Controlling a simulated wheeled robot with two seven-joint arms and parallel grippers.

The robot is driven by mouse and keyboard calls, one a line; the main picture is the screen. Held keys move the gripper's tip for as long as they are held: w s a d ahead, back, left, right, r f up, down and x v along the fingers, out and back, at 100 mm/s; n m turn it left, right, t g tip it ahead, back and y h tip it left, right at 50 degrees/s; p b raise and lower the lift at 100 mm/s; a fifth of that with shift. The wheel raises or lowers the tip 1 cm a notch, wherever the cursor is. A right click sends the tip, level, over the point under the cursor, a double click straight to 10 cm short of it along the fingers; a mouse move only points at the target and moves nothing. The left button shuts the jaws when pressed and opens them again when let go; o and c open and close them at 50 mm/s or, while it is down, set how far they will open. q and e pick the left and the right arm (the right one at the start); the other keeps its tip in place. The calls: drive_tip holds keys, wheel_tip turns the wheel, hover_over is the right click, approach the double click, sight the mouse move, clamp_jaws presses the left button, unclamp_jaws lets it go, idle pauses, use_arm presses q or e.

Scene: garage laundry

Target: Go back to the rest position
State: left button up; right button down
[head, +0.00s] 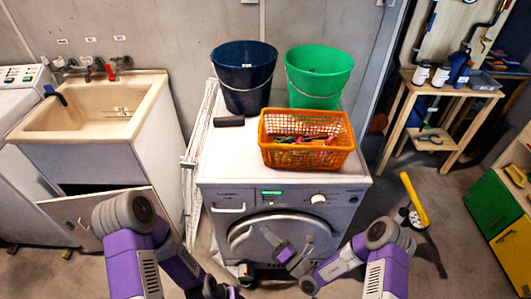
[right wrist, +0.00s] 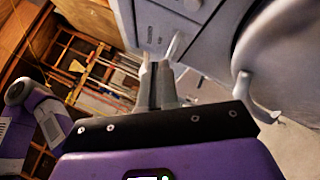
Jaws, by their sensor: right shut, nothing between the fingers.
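My right gripper (head: 268,233) is in front of the washing machine (head: 225,168), near its round door (head: 245,232). In the right wrist view the two grey fingers of the right gripper (right wrist: 155,80) are together with nothing between them. The white machine front fills the upper right of that view; I cannot tell whether the fingers touch it. My left arm comes in at the lower left of the head view and bends towards the bottom middle. Its gripper end (head: 243,270) is small and partly hidden, low in front of the machine.
On the machine stand a dark blue bucket (head: 244,75), a green bucket (head: 318,75) and an orange basket (head: 307,155) holding small coloured items. A sink cabinet (head: 150,125) with its door ajar is at left. A yellow-handled tool (head: 414,200) stands on the floor at right.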

drive_tip(key=s+a+f+n+g+y+b, duration=0.1)
drive_tip(key=s+a+f+n+g, duration=0.15)
drive_tip(key=s+g, duration=0.3)
drive_tip(key=s+a+f+n+g+y, duration=0.2)
drive_tip(key=s+n+g, duration=0.1)
drive_tip(key=s+g, duration=0.25)
drive_tip(key=s+d+f+n+g+h, duration=0.1)
drive_tip(key=s+d+n+g+h, duration=0.15)
drive_tip(key=s+n+g, duration=0.35)
drive_tip(key=s+d+f+n+g+h, duration=0.1)
drive_tip(key=s+f+n+g+h, duration=0.2)
drive_tip(key=s, duration=0.5)
drive_tip(key=s+d+f+n+h+p, duration=0.1)
drive_tip(key=s+d+n+h+p, duration=0.15)
drive_tip(key=d+n+h, duration=0.7)
drive_tip(key=w+r+n+t+y+p, duration=0.1)
drive_tip(key=w+n+t, duration=0.4)
drive_tip(key=n, duration=0.7)
drive_tip(key=w, duration=0.2)
drive_tip(key=shift+w+d+t+y, duration=0.15)
drive_tip(key=shift+w+t+y, duration=0.15)
drive_tip(key=shift+t+y, duration=0.1)
